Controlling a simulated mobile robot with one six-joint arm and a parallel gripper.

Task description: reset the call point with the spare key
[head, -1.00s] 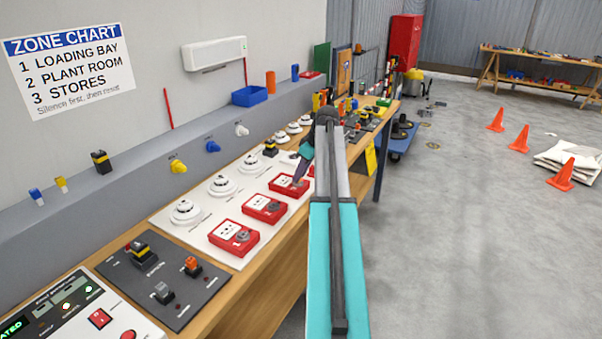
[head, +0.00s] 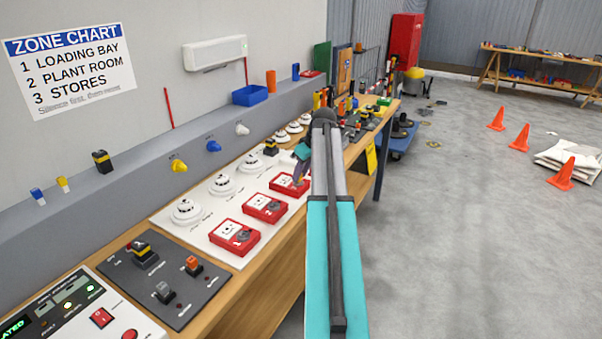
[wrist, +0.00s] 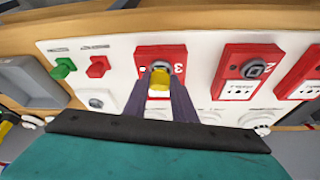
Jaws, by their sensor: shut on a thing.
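My gripper (wrist: 165,88) is shut on a small yellow piece (wrist: 159,79), which looks like the head of the key. It is over the round lock of the red call point marked 3 (wrist: 143,58) in the wrist view. The yellow piece hides most of that lock, and I cannot tell whether the key is in it. In the head view, my gripper (head: 301,178) reaches down at the farthest red call point (head: 283,187), and its tips are hard to make out. Call point 2 (head: 264,207) and call point 1 (head: 235,237) stand nearer.
White detectors (head: 187,212) line the board behind the call points. A dark switch panel (head: 157,277) lies nearer. A green piece (wrist: 63,68) and a red piece (wrist: 98,66) stand left of call point 3. Blue and yellow tags (head: 63,184) are on the ledge.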

